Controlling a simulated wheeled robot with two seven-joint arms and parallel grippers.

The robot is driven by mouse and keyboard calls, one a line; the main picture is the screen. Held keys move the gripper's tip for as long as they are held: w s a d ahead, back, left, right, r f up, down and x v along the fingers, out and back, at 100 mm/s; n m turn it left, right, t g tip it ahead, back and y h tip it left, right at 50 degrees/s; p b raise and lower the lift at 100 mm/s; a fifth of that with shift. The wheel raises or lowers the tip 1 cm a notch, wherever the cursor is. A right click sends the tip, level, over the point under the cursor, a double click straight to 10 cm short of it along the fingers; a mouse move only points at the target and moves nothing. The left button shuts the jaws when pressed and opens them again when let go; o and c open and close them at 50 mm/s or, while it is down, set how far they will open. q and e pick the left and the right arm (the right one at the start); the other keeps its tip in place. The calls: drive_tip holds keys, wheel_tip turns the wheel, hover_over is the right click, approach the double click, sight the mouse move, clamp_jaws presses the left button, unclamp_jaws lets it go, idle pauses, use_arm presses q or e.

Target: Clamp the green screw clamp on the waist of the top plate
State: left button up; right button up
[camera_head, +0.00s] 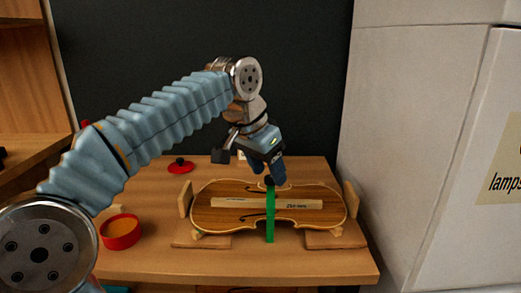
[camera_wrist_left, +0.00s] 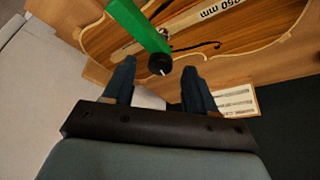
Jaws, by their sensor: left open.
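The green screw clamp (camera_head: 270,222) lies across the waist of the violin top plate (camera_head: 225,195) in the head view. Its green bar (camera_wrist_left: 135,22) and dark round knob (camera_wrist_left: 160,63) show in the left wrist view. The wooden top plate also shows there (camera_wrist_left: 240,48) and carries a pale ruler. My left gripper (camera_head: 273,180) is over the far edge of the plate, at the knob end of the clamp. In the wrist view its two fingers (camera_wrist_left: 155,72) are apart, with the knob just beyond and between their tips. I cannot tell whether they touch it. My right gripper is not in view.
The plate rests between wooden blocks (camera_head: 335,240) on the bench (camera_head: 175,265). A red round container (camera_head: 120,232) is at the left. A red lid (camera_head: 180,167) with a black knob is behind.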

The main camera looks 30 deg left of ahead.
use_arm(q)
drive_tip(key=v, duration=1.3)
